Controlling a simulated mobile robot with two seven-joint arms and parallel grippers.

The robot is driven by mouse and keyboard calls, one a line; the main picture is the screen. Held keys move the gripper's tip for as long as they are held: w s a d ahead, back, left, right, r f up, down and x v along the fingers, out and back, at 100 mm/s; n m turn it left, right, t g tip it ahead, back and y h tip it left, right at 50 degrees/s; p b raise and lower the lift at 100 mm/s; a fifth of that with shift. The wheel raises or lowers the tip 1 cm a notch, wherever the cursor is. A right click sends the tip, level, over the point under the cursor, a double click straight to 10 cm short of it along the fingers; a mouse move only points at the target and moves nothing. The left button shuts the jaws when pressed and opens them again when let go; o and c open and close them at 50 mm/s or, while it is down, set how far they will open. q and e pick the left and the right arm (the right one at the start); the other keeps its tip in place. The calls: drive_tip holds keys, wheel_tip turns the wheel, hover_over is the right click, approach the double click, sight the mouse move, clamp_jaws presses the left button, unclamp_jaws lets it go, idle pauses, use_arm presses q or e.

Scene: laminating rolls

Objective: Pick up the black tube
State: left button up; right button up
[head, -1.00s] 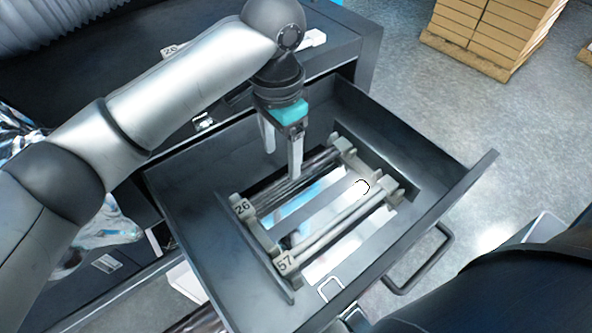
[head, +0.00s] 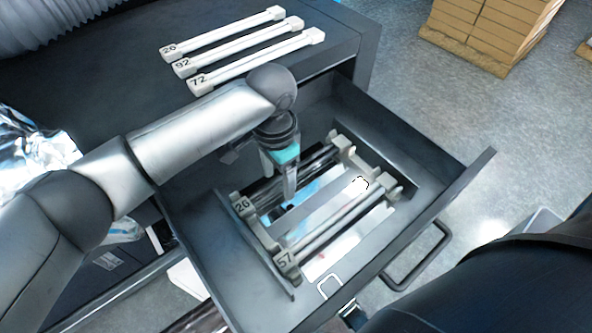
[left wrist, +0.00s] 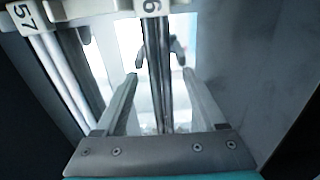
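The black tube (head: 318,161) lies in the open drawer, in the rack row labelled 26, and looks dark and glossy. My left gripper (head: 279,182) reaches down over the middle of this row. In the left wrist view, its two fingers (left wrist: 166,88) are open, one on each side of the shiny dark tube (left wrist: 154,55), with gaps between them and it. The fingers partly hide the tube in the head view. My right gripper does not show.
A pale tube (head: 335,228) lies in the parallel row labelled 57. The open drawer (head: 445,205) has raised walls around the rack. Three white bars (head: 235,50) lie on the dark cabinet top behind. Stacked boxes (head: 490,30) stand on the floor at the upper right.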

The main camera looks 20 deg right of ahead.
use_arm(q)
clamp_jaws()
idle(0.4)
drive_tip(key=shift+r, duration=0.15)
